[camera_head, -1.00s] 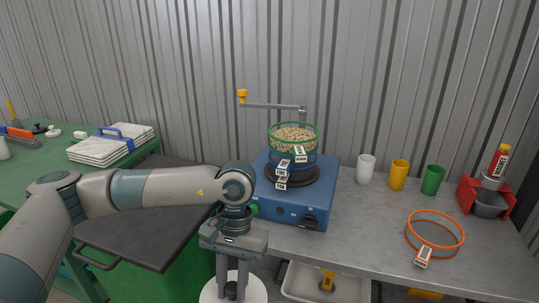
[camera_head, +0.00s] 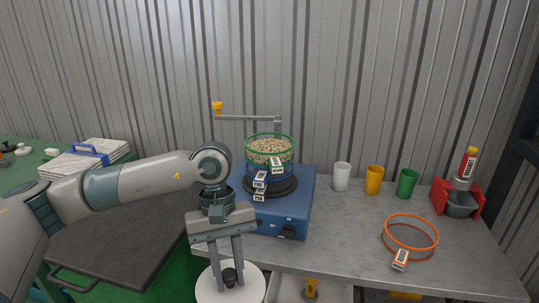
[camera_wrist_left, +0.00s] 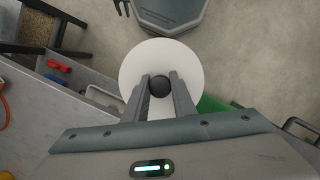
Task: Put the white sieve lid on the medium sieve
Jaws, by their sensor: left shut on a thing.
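My left gripper (camera_head: 230,268) is shut on the black knob (camera_wrist_left: 160,87) of the white lid (camera_head: 208,288). The round lid (camera_wrist_left: 160,55) hangs level below the fingers, in front of the bench's left front edge, with floor beneath it. A sieve stack (camera_head: 270,165) stands on the blue shaker (camera_head: 306,190), right of and behind the gripper. Its top sieve has a green rim (camera_head: 270,136) and holds pale grains. My right gripper is not seen.
A crank arm with a yellow knob (camera_head: 217,107) reaches over the stack's back left. White (camera_head: 342,177), yellow (camera_head: 374,180) and green cups (camera_head: 407,184) stand right of the shaker. A red holder (camera_head: 440,203) is farther right. The bench front (camera_head: 345,240) is clear.

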